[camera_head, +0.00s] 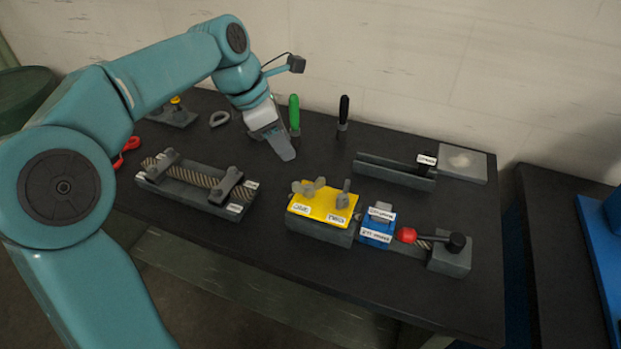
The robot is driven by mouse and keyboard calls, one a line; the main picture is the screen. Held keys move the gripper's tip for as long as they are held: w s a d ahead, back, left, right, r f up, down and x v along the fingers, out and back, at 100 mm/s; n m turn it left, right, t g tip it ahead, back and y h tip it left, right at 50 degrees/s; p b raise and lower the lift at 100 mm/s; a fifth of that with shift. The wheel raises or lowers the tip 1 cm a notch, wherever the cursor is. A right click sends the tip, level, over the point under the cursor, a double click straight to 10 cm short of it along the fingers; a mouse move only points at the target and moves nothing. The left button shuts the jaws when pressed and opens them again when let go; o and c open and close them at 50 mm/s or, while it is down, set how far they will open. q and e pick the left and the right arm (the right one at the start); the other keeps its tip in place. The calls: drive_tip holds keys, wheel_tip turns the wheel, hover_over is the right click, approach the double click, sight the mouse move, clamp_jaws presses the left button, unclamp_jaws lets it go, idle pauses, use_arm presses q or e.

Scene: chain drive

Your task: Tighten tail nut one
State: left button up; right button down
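A yellow plate (322,206) sits on a dark block right of the bench's middle. It carries a grey winged nut (308,187) at its left, above a label that appears to read ONE. A second grey nut or knob (344,196) stands at its right, above a label that appears to read TWO. My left gripper (282,148) points down over the back of the bench, behind and left of the yellow plate and apart from it. Its fingers overlap in this view, so the gap between them is hidden. My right gripper is out of view.
Green-handled (294,110) and black-handled (343,110) tools stand upright near the wall, the green one beside my gripper. A chain fixture (197,183) lies left. A blue labelled block (377,226), a red ball knob (405,235) and a grey block (450,257) stand right of the plate.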

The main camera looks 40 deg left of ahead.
sight(308, 181)
use_arm(q)
drive_tip(key=x, duration=1.3)
drive_tip(key=shift+b, duration=0.35)
clamp_jaws()
